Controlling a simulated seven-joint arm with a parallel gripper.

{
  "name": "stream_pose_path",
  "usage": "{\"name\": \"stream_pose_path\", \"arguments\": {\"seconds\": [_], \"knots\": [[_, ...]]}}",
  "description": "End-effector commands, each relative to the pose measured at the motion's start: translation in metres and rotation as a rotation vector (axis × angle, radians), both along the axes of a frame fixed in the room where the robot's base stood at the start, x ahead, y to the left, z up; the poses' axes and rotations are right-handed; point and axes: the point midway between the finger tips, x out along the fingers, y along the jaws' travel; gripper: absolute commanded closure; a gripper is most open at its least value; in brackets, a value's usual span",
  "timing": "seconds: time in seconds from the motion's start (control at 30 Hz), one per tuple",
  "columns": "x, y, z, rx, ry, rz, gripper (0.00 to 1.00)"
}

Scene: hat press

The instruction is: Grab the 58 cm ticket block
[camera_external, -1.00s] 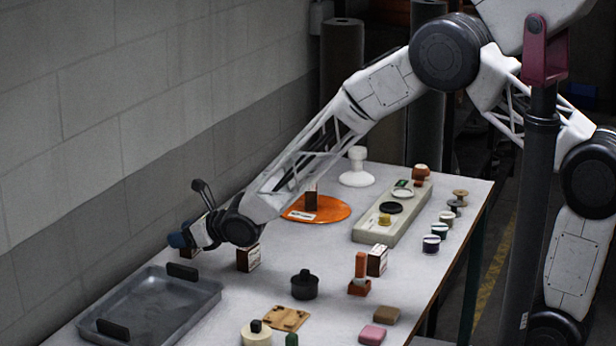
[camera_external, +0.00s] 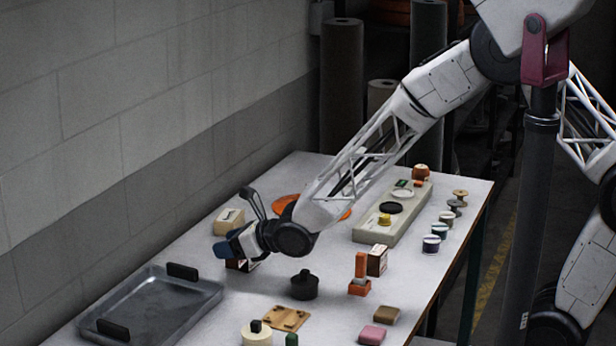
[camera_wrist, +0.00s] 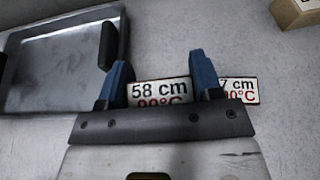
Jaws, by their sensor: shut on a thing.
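The 58 cm ticket block shows its white label (camera_wrist: 160,91), with black and red print, between the blue fingertips of my gripper (camera_wrist: 160,84) in the wrist view. My gripper is shut on it. A second label, partly covered by the right finger and ending in "7 cm" (camera_wrist: 243,90), shows just to the right. In the external view my gripper (camera_external: 228,248) is low over the table, right of the grey tray. A dark block with a pale face (camera_external: 240,265) shows beneath it, mostly hidden; I cannot tell which block this is.
The grey tray (camera_external: 205,306) with black handles stands at the front left. A pale block (camera_external: 229,221) stands behind my gripper. A black knobbed pot (camera_external: 304,287), an orange stamp (camera_external: 360,275) and another ticket block (camera_external: 377,261) stand to the right. The orange disc is partly behind my arm.

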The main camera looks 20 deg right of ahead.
Motion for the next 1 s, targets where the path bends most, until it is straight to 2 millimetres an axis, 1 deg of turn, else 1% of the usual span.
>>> {"name": "stream_pose_path", "arguments": {"seconds": [0.1, 0.33, 1.0], "knots": [[-0.009, -0.007, 0.001, 0.000, 0.000, 0.000, 0.65], [-0.019, -0.015, 0.002, -0.001, 0.001, 0.000, 0.65], [-0.021, -0.017, 0.002, 0.000, 0.000, 0.000, 0.65]]}}
